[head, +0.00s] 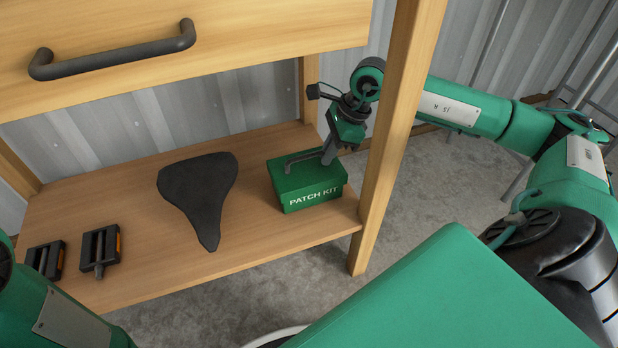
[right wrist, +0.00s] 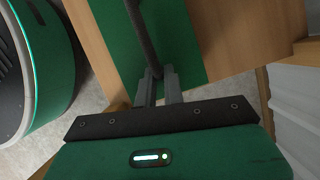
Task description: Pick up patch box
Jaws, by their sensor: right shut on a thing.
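The patch box (head: 310,190) is a green box marked "PATCH KIT" with a dark handle on its lid. It rests on the right end of the wooden shelf (head: 270,232) in the head view. My right gripper (head: 327,158) reaches in from the right and is shut on the box's handle. In the right wrist view, the fingers (right wrist: 159,82) close around the dark handle bar (right wrist: 142,32), above the green lid (right wrist: 190,55). My left gripper is not in view; only part of my left arm shows at the lower left.
A black bicycle saddle (head: 198,190) lies left of the box. Two pedals (head: 100,248) lie at the shelf's left end. A wooden post (head: 395,130) stands just right of the box, close to my right arm. A drawer with a handle (head: 115,52) overhangs the shelf.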

